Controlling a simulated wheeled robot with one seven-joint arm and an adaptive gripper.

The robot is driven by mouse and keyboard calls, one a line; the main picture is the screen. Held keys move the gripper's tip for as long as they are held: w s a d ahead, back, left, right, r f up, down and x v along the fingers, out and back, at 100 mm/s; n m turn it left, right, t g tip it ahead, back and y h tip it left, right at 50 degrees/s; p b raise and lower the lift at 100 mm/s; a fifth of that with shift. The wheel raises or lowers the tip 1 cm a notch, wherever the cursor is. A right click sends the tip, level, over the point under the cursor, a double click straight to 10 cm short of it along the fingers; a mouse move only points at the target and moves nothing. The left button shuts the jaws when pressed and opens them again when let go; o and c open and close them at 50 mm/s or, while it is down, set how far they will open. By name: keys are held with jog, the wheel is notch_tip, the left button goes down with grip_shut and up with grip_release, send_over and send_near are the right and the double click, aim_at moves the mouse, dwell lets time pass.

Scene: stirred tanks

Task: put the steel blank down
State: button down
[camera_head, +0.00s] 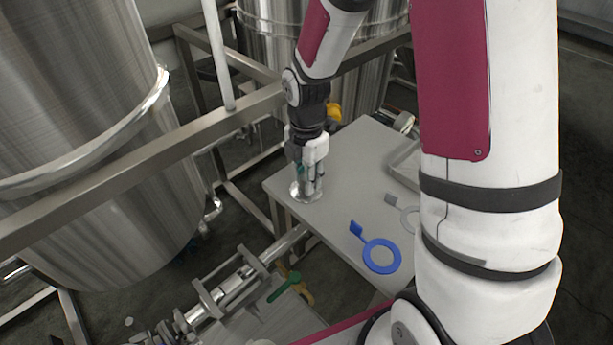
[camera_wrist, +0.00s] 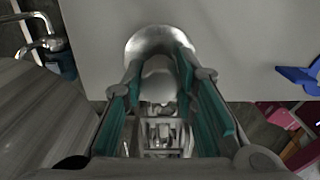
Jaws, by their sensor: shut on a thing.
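The steel blank (camera_head: 306,192) is a shiny round steel disc at the left end of the grey table (camera_head: 345,215). My gripper (camera_head: 307,178) points down over it and is shut on it. In the wrist view the blank (camera_wrist: 160,38) shows as a bright rounded metal piece at the far end of my gripper (camera_wrist: 160,75), between the green-lined fingers. The blank is at or just above the table top; I cannot tell whether it touches. The fingers hide part of it.
A blue ring with a tab (camera_head: 381,256) and a grey ring with a tab (camera_head: 409,217) lie on the table to the right. A shallow tray (camera_head: 407,165) is behind my arm. Steel rails (camera_head: 150,150) and a large tank (camera_head: 85,120) stand at left. The table's middle is clear.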

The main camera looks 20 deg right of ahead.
jog(key=c, duration=1.3)
grip_release()
jog(key=shift+f, duration=0.1)
notch_tip(320, 180, up, 12)
jog(key=r+p, duration=0.1)
jog(key=s+r+m+t, duration=0.2)
jog(key=s+r+m, duration=0.4)
jog(key=s+m, duration=0.5)
jog(key=s+r+m+t, duration=0.1)
jog(key=s+r+m, duration=0.5)
jog(key=s+m, duration=0.5)
jog(key=shift+s+d+t, duration=0.15)
jog(key=shift+s+t, duration=0.25)
jog(key=shift+s, duration=0.05)
